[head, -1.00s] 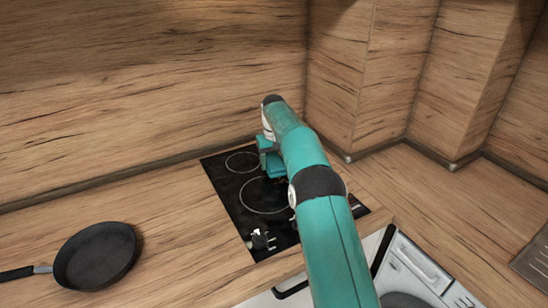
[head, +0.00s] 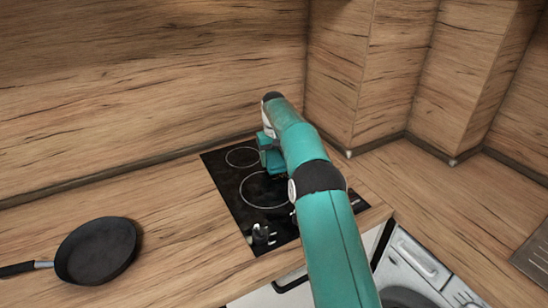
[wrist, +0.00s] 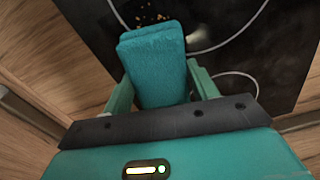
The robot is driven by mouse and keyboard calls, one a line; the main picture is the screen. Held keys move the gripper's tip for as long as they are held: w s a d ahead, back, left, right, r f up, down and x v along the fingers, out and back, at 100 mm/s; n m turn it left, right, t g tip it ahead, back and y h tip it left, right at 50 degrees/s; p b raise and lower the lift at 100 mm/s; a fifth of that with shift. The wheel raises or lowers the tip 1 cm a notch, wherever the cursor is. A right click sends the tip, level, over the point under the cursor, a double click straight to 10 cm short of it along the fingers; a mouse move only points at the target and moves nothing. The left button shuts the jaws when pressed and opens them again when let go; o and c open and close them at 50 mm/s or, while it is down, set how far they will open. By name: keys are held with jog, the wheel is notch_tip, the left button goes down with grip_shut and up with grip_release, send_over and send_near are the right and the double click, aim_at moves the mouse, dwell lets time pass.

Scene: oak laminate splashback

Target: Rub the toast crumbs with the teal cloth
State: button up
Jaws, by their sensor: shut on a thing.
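The teal cloth (wrist: 155,62) is a folded, fuzzy pad held between the two fingers of my gripper (wrist: 160,88), which is shut on it. The toast crumbs (wrist: 150,19) are small orange-brown bits on the black hob, just beyond the cloth's far edge in the wrist view. Part of the crumb patch may be hidden under the cloth. In the head view my gripper and the cloth (head: 274,161) are low over the hob, between its two ring marks. I cannot tell whether the cloth touches the glass. My arm hides the right part of the hob there.
The black hob (head: 227,187) is set in a wooden counter (head: 178,215). A dark frying pan (head: 97,252) lies on the counter at left. Small dark and light items (head: 262,236) sit at the hob's front. Wooden walls (head: 150,80) stand behind and at right.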

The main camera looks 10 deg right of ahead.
aim_at(279, 163)
jog(key=shift+f, duration=0.7)
jog(key=shift+s+d+r, duration=0.1)
jog(key=shift+s+d, duration=0.2)
jog(key=shift+s, duration=0.6)
jog(key=shift+s+d+r, duration=0.1)
jog(key=shift+s+d, duration=0.2)
jog(key=shift+s, duration=0.6)
jog(key=shift+s+d+f, duration=0.1)
jog(key=shift+s+d, duration=0.2)
jog(key=shift+s, duration=0.6)
jog(key=shift+s+d+f, duration=0.1)
jog(key=shift+s+d, duration=0.2)
jog(key=shift+s, duration=0.6)
jog(key=shift+w+a, duration=0.4)
jog(key=shift+w, duration=0.8)
jog(key=shift+w+a, duration=0.4)
jog(key=shift+w, duration=0.8)
jog(key=shift+w+a, duration=0.4)
jog(key=shift+w, duration=0.8)
jog(key=shift+r, duration=0.15)
jog(key=shift+r, duration=2.9)
